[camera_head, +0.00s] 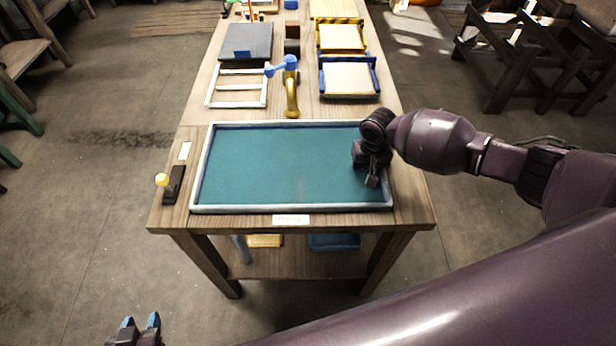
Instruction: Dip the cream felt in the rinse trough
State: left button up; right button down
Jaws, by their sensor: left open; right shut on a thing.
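The trough (205,165) is a wide, shallow rectangle with a pale rim and a flat teal surface, at the near end of the table. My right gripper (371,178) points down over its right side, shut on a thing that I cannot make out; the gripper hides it. I cannot tell whether the fingertips touch the teal surface. No cream felt is clearly seen in the grip. A cream sheet (348,78) lies in a blue frame farther back, and another (341,37) in a yellow frame behind it. My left gripper (140,322) is open and empty, low at the bottom left, off the table.
A yellow-knobbed dark block (172,184) stands left of the trough. A brass post with a blue top (290,88), a white slatted frame (238,88) and a grey slab (247,42) are behind it. The lower shelf (290,264) holds yellow and blue items.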

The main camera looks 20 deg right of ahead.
aim_at(355, 176)
jog(key=shift+w+a, duration=0.25)
jog(key=shift+a, duration=0.5)
jog(key=shift+w+a, duration=0.2)
jog(key=shift+a, duration=0.5)
jog(key=shift+d, duration=0.2)
jog(key=shift+s+d+r, duration=0.1)
jog(key=shift+d, duration=0.1)
jog(key=shift+s+d+p, duration=0.2)
jog(key=shift+d+p, duration=0.1)
jog(key=shift+d, duration=0.25)
jog(key=shift+s+d+p, duration=0.15)
jog(key=shift+d+p, duration=0.1)
jog(key=shift+d, duration=0.3)
jog(key=shift+a, duration=0.1)
jog(key=shift+w+a, duration=0.15)
jog(key=shift+a, duration=0.2)
jog(key=shift+w+a, duration=0.15)
jog(key=shift+a, duration=0.4)
jog(key=shift+w+a, duration=0.15)
jog(key=shift+a, duration=0.35)
